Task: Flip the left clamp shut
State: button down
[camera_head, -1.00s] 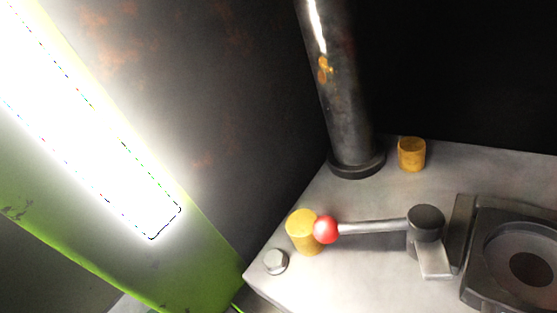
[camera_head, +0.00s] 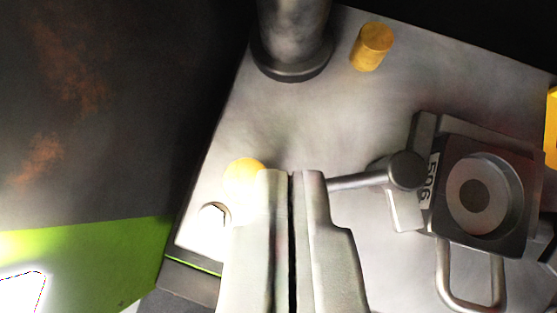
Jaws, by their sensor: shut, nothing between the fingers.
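The left clamp (camera_head: 405,172) has a dark round pivot and a grey metal lever (camera_head: 357,181) that points left, away from the die block. A short flat foot hangs below the pivot, beside the block. The lever's outer end and its red ball are hidden behind my gripper (camera_head: 291,173). My gripper is in the lower middle of the view, with its two fingers together and nothing between them. Its tips overlap the lever's outer end in the picture; I cannot tell whether they touch it.
The dark die block (camera_head: 487,200) with a round recess and a metal handle (camera_head: 470,300) sits at the right. Yellow pegs stand at the back (camera_head: 371,47) and left (camera_head: 243,177). A thick column (camera_head: 292,40) rises at the back. A bolt head (camera_head: 213,215) is left of my gripper.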

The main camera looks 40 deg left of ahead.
jog(key=shift+w+f, duration=0.1)
jog(key=x, duration=0.9)
jog(key=shift+w+a+f, duration=0.2)
jog(key=shift+f, duration=0.05)
jog(key=shift+s+d+f, duration=0.2)
jog(key=shift+s+d, duration=0.3)
jog(key=shift+s, duration=0.35)
jog(key=shift+s+d+f, duration=0.2)
jog(key=shift+s+d, duration=0.3)
jog(key=shift+s, duration=0.35)
